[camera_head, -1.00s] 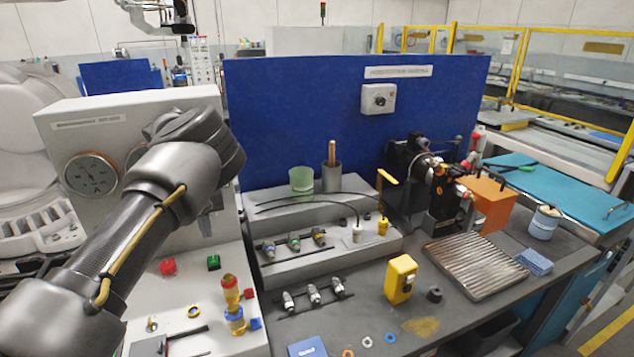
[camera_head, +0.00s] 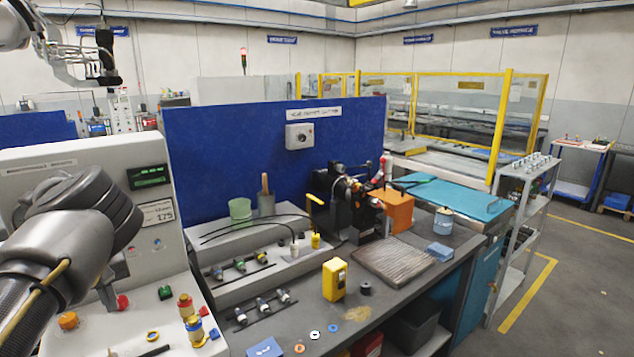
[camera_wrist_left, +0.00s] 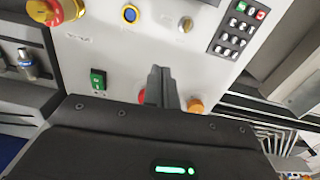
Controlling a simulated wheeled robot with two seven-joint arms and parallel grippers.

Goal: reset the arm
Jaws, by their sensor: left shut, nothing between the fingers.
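My left arm comes in from the left edge of the head view, over the light grey control panel (camera_head: 85,158). My left gripper (camera_head: 107,298) is mostly hidden behind the dark wrist, with only a thin grey part showing below it. In the left wrist view my left gripper (camera_wrist_left: 160,72) is shut, its dark fingers together and empty over the panel face. A red button (camera_wrist_left: 141,96) is partly hidden beside the fingers, and an orange button (camera_wrist_left: 195,105) is to their right. Whether the fingers touch the panel cannot be told. My right gripper is not in view.
A green switch (camera_head: 165,292) and a red-and-yellow knob (camera_head: 186,304) stand up from the panel. The workbench (camera_head: 385,303) to the right carries a yellow box (camera_head: 334,279), a ribbed metal plate (camera_head: 392,262) and fittings. A blue partition (camera_head: 230,150) rises behind. Open floor lies far right.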

